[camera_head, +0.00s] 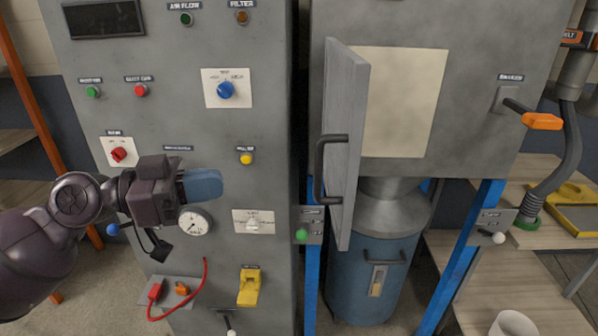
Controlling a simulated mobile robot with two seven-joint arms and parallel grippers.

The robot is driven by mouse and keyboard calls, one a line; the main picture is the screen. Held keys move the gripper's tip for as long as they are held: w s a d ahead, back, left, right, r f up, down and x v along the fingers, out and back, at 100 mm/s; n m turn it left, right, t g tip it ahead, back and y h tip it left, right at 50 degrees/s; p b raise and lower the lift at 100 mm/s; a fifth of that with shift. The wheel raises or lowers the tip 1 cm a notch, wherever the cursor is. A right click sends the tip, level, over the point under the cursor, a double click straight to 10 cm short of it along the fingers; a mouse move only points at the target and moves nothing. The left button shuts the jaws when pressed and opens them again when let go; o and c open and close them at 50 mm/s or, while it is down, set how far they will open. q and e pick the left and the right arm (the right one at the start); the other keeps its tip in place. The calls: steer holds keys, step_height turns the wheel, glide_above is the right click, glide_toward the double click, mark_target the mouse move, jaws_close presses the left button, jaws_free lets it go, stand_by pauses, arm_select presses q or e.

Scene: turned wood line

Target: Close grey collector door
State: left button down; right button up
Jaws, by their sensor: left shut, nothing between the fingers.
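The grey collector door (347,150) stands open on the collector cabinet (475,75), swung out toward me and seen nearly edge-on. Its black bar handle (322,168) faces left. The pale opening (402,103) behind the door is uncovered. My left gripper (218,183) is shut and empty, in front of the grey control panel, left of the door and apart from its handle. My right gripper is out of the picture.
The control panel (275,130) carries a blue knob (226,90), buttons, a gauge (195,222) and a yellow switch (249,287). A blue drum (375,275) stands under the collector between blue legs. An orange-handled lever (541,121) sticks out at right.

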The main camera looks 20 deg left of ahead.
arm_select(q)
steer(key=p+x, duration=0.4)
steer(key=x, duration=0.9)
steer(key=shift+p, duration=0.35)
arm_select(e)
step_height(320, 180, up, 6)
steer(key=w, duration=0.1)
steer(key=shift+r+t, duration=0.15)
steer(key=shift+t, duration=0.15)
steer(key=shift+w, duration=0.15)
arm_select(q)
steer(key=shift+w+d+r, duration=0.1)
steer(key=shift+d, duration=0.05)
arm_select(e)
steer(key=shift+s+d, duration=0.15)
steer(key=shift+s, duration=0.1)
